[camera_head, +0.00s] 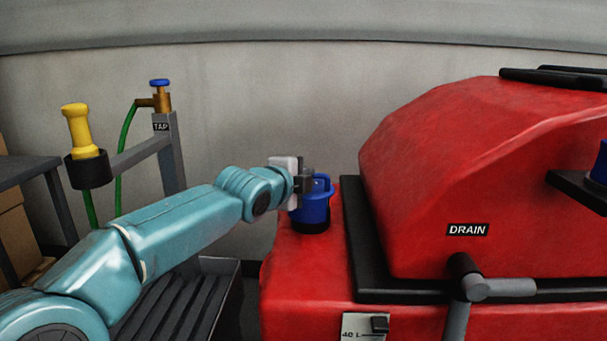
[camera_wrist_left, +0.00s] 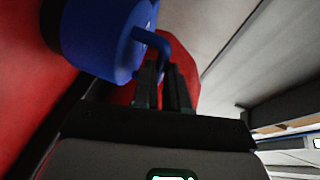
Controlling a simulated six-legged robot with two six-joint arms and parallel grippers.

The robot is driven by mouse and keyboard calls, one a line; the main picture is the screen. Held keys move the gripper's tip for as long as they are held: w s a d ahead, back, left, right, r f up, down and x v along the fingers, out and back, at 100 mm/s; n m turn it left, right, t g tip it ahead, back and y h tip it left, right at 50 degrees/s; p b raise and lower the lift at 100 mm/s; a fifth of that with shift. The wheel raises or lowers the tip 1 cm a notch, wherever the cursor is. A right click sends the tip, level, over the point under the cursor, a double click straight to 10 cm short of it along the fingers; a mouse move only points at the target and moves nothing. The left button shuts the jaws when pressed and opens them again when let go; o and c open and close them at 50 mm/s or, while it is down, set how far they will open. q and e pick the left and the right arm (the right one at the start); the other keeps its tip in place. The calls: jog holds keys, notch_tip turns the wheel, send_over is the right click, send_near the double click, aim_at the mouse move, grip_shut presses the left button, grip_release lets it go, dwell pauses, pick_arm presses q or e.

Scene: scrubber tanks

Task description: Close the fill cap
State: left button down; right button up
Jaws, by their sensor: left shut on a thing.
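The blue fill cap (camera_head: 313,212) sits upright on a dark ring on the left shoulder of the red scrubber machine (camera_head: 420,230). A blue loop handle stands out from the cap. My left gripper (camera_head: 308,181) is at the cap's upper part. In the left wrist view my left gripper (camera_wrist_left: 165,85) has its dark fingers closed on the handle of the blue cap (camera_wrist_left: 105,35). From these views I cannot tell whether the cap is fully seated. My right gripper is not in view.
A tap post with a blue-handled tap (camera_head: 160,95) and a green hose stands at the left. A yellow nozzle (camera_head: 77,125) sits in a black holder. A grey grated tray (camera_head: 190,300) lies below my arm. A drain lever (camera_head: 490,288) is at the right.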

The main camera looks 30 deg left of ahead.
pick_arm(q)
jog(key=shift+d+f, duration=0.2)
jog(key=shift+f, duration=0.7)
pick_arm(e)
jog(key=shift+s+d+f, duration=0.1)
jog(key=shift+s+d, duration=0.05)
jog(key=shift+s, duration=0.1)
pick_arm(q)
jog(key=c, duration=1.4)
grip_release()
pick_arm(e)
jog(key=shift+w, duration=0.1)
pick_arm(q)
jog(key=v, duration=0.5)
jog(key=p+v, duration=0.1)
jog(key=v, duration=0.5)
jog(key=r+v, duration=0.1)
jog(key=v, duration=0.4)
jog(key=shift+s+a+r+p, duration=0.1)
jog(key=shift+s+r+p, duration=0.05)
jog(key=shift+p, duration=0.25)
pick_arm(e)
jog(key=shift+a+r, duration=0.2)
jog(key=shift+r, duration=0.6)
